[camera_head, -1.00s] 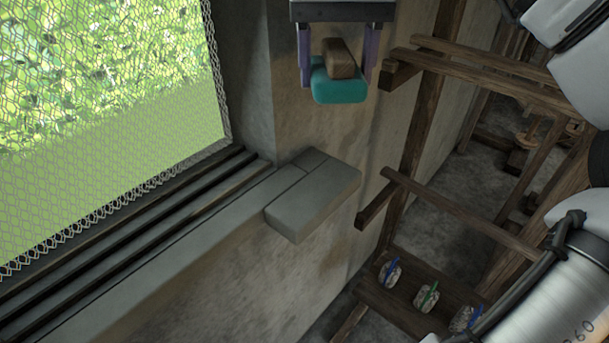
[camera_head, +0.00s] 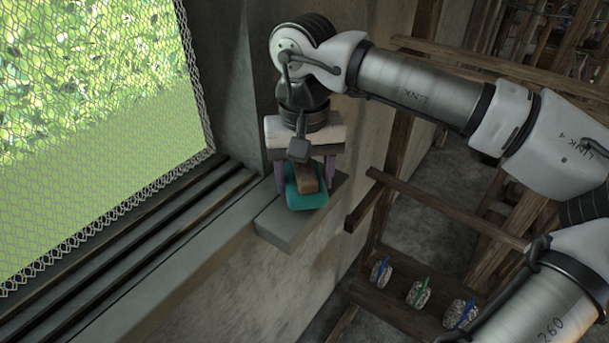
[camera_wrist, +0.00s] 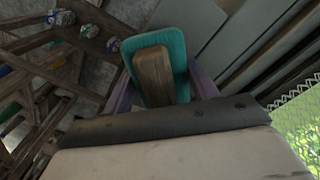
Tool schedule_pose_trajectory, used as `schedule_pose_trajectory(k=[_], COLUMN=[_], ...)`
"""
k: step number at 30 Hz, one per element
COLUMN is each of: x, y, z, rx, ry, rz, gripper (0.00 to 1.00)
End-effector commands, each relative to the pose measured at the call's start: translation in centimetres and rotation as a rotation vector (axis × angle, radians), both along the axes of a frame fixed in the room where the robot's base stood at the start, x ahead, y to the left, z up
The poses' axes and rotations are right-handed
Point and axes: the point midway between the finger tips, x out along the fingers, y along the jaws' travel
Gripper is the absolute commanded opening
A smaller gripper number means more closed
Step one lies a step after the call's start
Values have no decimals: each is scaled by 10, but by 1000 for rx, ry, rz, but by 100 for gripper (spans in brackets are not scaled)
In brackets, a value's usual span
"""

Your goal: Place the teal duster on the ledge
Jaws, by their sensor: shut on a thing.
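The teal duster (camera_head: 308,200) has a teal pad and a brown wooden handle block on top. My gripper (camera_head: 305,180) is shut on it, with a purple finger on each side. In the head view the duster overlaps the grey ledge (camera_head: 282,232) that juts from the wall beside the window sill. I cannot tell whether its underside touches the ledge. In the wrist view the duster (camera_wrist: 156,68) sits between the fingers, with the grey ledge surface (camera_wrist: 190,25) beyond it.
The window with wire mesh (camera_head: 90,110) and its grooved sill (camera_head: 130,230) lie to the left. A wooden frame (camera_head: 450,210) stands to the right. Several wrapped bundles with blue or green pieces (camera_head: 419,294) lie on a low wooden shelf.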

Motion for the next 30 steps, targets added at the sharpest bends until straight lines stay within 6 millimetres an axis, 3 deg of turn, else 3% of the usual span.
schedule_pose_trajectory(k=[13, 14, 18, 30], x=[0, 0, 0, 0], y=[0, 0, 0, 0], z=[-14, -12, -11, -4], rx=[1, 1, 0, 0], ry=[1, 0, 0, -2], rz=[0, 0, 0, 0], gripper=[37, 63, 80, 80])
